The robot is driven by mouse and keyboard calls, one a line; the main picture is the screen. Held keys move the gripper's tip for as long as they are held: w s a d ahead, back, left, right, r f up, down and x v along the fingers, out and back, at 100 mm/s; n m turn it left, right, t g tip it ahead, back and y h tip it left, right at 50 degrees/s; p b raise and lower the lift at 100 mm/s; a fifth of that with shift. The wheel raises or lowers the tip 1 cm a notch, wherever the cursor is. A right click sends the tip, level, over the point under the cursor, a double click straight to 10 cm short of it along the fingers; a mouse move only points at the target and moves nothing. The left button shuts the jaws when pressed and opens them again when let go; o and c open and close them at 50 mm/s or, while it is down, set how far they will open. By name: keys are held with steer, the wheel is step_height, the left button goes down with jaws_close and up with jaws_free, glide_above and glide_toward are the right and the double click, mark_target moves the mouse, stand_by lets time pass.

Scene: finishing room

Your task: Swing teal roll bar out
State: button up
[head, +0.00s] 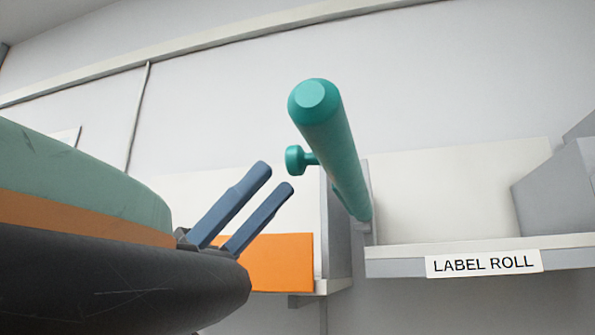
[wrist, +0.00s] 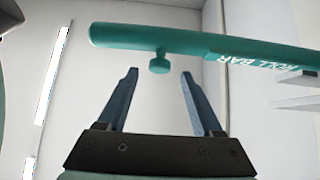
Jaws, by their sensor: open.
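The teal roll bar (head: 335,145) juts out from the wall toward the camera in the head view. In the wrist view the bar (wrist: 190,42) runs across the top, with white "ROLL BAR" lettering toward the right. A small teal knob (head: 297,159) sticks out from the bar's left side. In the wrist view the knob (wrist: 159,64) hangs from the bar, ahead of and between the fingertips. My gripper (head: 275,179) is open and empty, to the left of the knob with a gap. It also shows in the wrist view (wrist: 160,73).
A grey shelf (head: 395,266) with a "LABEL ROLL" sign (head: 484,263) is on the right. An orange panel (head: 282,262) stands on a shelf behind my fingers. A grey upright divider (head: 337,235) stands near the bar's far end.

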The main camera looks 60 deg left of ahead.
steer(key=b+v, duration=0.1)
steer(key=v, duration=0.4)
stand_by(0.5)
